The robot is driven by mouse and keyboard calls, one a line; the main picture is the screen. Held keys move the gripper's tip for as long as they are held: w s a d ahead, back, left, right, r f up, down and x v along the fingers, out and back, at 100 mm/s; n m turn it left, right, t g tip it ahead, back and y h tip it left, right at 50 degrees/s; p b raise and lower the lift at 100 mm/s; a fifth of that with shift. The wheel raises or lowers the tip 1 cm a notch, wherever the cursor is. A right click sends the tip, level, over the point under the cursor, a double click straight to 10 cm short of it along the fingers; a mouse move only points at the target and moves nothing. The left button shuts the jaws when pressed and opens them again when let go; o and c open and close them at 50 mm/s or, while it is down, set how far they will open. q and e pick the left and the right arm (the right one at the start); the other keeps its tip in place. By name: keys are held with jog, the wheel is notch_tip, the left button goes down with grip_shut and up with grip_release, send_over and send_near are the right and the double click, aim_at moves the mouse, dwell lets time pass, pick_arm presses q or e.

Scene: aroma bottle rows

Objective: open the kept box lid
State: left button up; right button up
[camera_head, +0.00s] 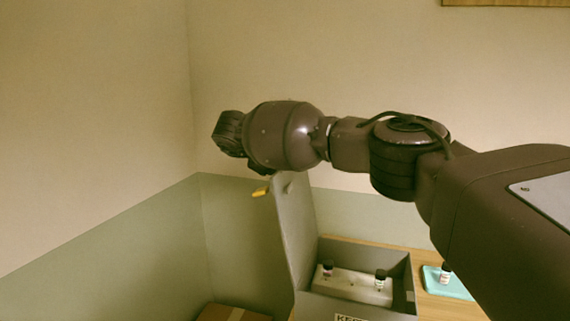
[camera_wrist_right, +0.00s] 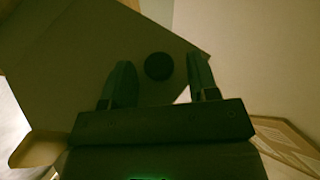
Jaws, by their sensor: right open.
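The grey kept box (camera_head: 362,313) stands on the table with part of its label showing at the lower edge of the head view. Its lid (camera_head: 293,235) is swung up, roughly upright and leaning slightly left. A yellow tab (camera_head: 261,191) shows by the lid's top edge. My right arm reaches in from the right above the box, its wrist over the lid's top. My right gripper (camera_wrist_right: 160,77) is open, fingers apart and nothing gripped, facing a dark flat surface with a round dark spot. Its fingertips are hidden in the head view. My left gripper is out of view.
Inside the box a pale rack (camera_head: 350,285) holds two small dark-capped bottles (camera_head: 328,269) (camera_head: 380,279). A teal tray (camera_head: 452,290) with another small bottle (camera_head: 445,273) lies to the right. A brown carton (camera_head: 232,313) is at lower left. Walls close off the back and left.

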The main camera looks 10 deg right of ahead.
jog(key=v, duration=1.1)
jog(key=shift+b, duration=0.35)
jog(key=shift+w, duration=0.1)
